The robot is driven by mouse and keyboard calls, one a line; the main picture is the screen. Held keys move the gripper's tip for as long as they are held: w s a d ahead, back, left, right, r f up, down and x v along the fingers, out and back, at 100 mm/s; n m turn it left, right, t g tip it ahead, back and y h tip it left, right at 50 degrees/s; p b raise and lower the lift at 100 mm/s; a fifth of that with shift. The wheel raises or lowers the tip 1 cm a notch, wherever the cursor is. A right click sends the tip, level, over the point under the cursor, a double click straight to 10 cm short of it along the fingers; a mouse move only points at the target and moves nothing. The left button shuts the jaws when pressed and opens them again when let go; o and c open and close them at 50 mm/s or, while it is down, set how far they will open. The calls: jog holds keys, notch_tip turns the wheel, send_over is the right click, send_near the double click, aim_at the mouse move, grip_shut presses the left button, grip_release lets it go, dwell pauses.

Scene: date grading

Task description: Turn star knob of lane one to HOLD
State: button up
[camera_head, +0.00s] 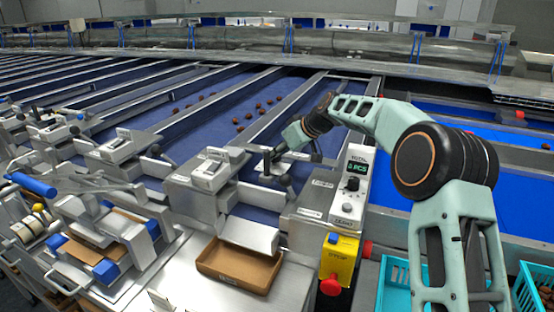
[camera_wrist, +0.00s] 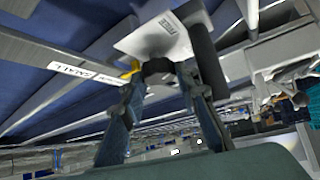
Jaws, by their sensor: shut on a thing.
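My gripper (camera_head: 277,156) reaches down at the lane gate in the middle of the head view. In the wrist view its two fingers (camera_wrist: 158,78) are closed around a dark knob (camera_wrist: 158,67), which I take as the star knob. The fingers cover most of the knob, so its lobes and pointing direction cannot be read. A small yellow piece (camera_wrist: 131,70) shows beside the left fingertip.
A control box with a green display (camera_head: 357,168) stands right of the gripper. A yellow box with a red stop button (camera_head: 331,286) is below it. A cardboard tray (camera_head: 240,268) sits in front. Dates (camera_head: 250,114) lie on the blue belt behind. Turquoise crates (camera_head: 394,270) stand at right.

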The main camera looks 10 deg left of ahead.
jog(key=o, duration=0.9)
jog(key=shift+p, duration=0.4)
jog(key=n+g+p, duration=0.1)
jog(key=p, duration=0.2)
jog(key=n+g+p, duration=0.1)
jog(key=n+p, duration=0.1)
jog(key=p, duration=0.1)
jog(key=shift+w+r+y, duration=0.2)
jog(key=shift+r+y, duration=0.1)
jog(key=shift+y, duration=0.1)
jog(key=shift+n+g+p, duration=0.4)
jog(key=shift+p, duration=0.65)
jog(key=shift+n+g+p, duration=0.3)
jog(key=shift+n+p, duration=0.1)
jog(key=shift+p, duration=0.65)
